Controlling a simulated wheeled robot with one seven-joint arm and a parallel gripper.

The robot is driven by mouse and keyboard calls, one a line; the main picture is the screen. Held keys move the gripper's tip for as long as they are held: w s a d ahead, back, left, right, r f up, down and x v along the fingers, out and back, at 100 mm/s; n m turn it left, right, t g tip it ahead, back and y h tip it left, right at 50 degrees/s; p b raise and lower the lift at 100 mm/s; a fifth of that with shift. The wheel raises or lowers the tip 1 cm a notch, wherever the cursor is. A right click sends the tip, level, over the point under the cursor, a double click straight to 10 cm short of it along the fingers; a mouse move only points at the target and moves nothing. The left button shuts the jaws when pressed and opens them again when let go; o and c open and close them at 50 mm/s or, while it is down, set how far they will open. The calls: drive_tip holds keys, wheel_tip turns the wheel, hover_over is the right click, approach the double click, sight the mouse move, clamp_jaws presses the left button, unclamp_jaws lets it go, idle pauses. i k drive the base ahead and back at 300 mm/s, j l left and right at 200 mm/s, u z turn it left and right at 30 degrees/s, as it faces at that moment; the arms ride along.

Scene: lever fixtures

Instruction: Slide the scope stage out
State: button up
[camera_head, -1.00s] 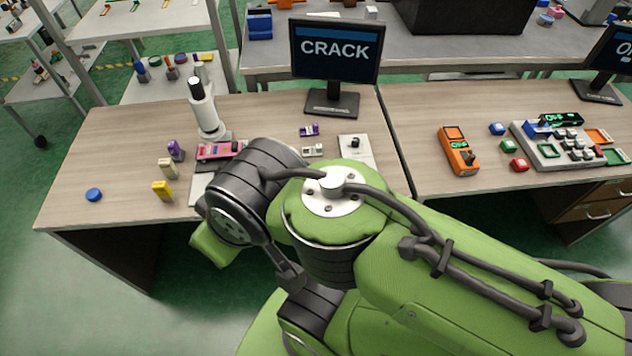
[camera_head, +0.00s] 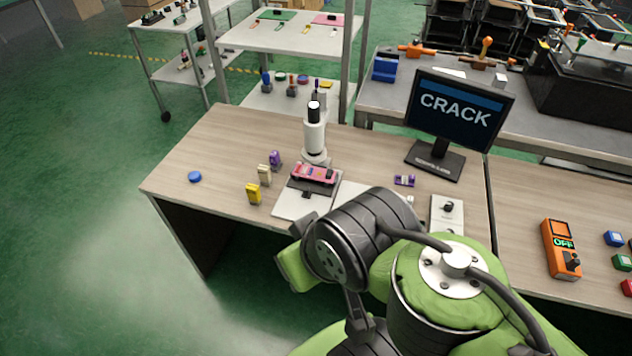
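The scope (camera_head: 314,135) is a white upright microscope with a black top, standing on the wooden desk. Its stage (camera_head: 309,186) is a dark plate in front of the column, over a light base plate (camera_head: 287,205). A pink-red piece (camera_head: 313,173) lies on the stage, and a small dark knob (camera_head: 306,195) shows at its front. My green and black arm is in front of the desk, its bulky joint just right of and nearer than the base plate. My gripper's fingers are not visible; the arm hides part of the base plate's right side.
Yellow (camera_head: 253,194), cream (camera_head: 264,174) and purple (camera_head: 275,160) small pieces stand left of the scope. A blue disc (camera_head: 194,176) lies farther left. A monitor reading CRACK (camera_head: 459,112) stands right. The desk's left end is mostly clear.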

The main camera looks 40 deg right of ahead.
sight(312, 180)
drive_tip(key=i+l+u, duration=0.1)
drive_tip(key=i+u, duration=0.4)
drive_tip(key=i+l+u, duration=0.25)
drive_tip(key=u, duration=0.2)
